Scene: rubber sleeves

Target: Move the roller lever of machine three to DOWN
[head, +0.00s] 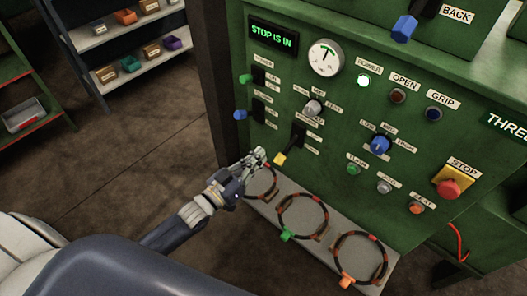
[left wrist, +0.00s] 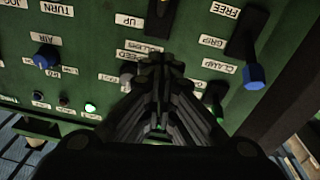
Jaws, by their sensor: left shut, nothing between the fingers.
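Machine three's green panel (head: 335,105) fills the right of the head view. The roller lever (head: 290,147) is dark with a yellow tip and sticks out low on the panel's left half. My left gripper (head: 258,158) is shut and empty, just left of the yellow tip in the head view. A small gap seems to lie between them. Its closed fingers (left wrist: 158,75) show in the wrist view. My right gripper is out of view.
A blue-tipped clamp lever (head: 240,115) and a green-tipped lever (head: 246,79) stand up-left of the roller lever. A ledge (head: 327,250) with several dark rings lies below. A red stop button (head: 449,188) is at right. The display (head: 272,35) reads STOP IS IN.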

